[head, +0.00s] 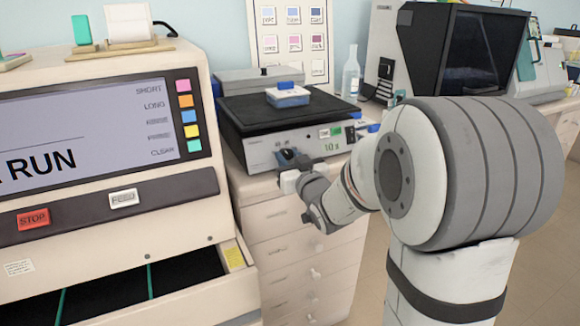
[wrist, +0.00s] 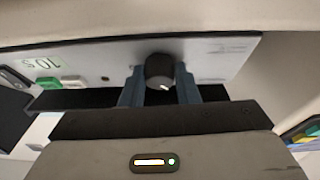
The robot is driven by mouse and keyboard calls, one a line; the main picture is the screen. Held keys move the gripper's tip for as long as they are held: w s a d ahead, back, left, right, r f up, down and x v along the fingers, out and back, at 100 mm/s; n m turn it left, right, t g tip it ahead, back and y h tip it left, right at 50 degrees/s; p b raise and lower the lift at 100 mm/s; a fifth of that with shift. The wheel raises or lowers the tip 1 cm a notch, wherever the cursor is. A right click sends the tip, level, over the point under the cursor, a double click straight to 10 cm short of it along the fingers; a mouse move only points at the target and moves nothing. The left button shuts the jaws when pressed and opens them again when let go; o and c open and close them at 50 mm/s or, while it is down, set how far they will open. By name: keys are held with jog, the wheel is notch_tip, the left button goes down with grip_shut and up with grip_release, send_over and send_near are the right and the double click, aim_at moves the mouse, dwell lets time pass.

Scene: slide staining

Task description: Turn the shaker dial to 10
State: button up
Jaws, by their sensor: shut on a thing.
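The shaker (head: 262,137) stands on a drawer cabinet in the head view, with a black platform on top. Its front panel (wrist: 215,58) shows upside down in the wrist view. The dark round dial (wrist: 159,70) sits on this panel, with a light pointer mark on its face. My gripper (wrist: 160,84) is shut on the dial, with one blue-grey finger on each side of it. In the head view my gripper (head: 290,160) is at the panel's front and mostly covers the dial. A label reading "10 s" (head: 332,147) is on the panel, right of the dial.
A beige machine (head: 100,190) with a "RUN" screen and an open drawer stands close on the left. A clear bottle (head: 351,75) stands behind the shaker. Green and white buttons (wrist: 72,82) are beside the dial.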

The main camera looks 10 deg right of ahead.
jog(key=shift+m+h+b, duration=0.55)
jog(key=shift+m+h, duration=0.15)
jog(key=shift+m, duration=0.4)
jog(key=o, duration=1)
jog(key=shift+c, duration=0.2)
jog(key=shift+s, duration=0.1)
jog(key=s+d, duration=0.1)
jog(key=s, duration=0.6)
jog(key=shift+s+f, duration=0.25)
jog(key=shift+s, duration=0.05)
jog(key=shift+d, duration=0.1)
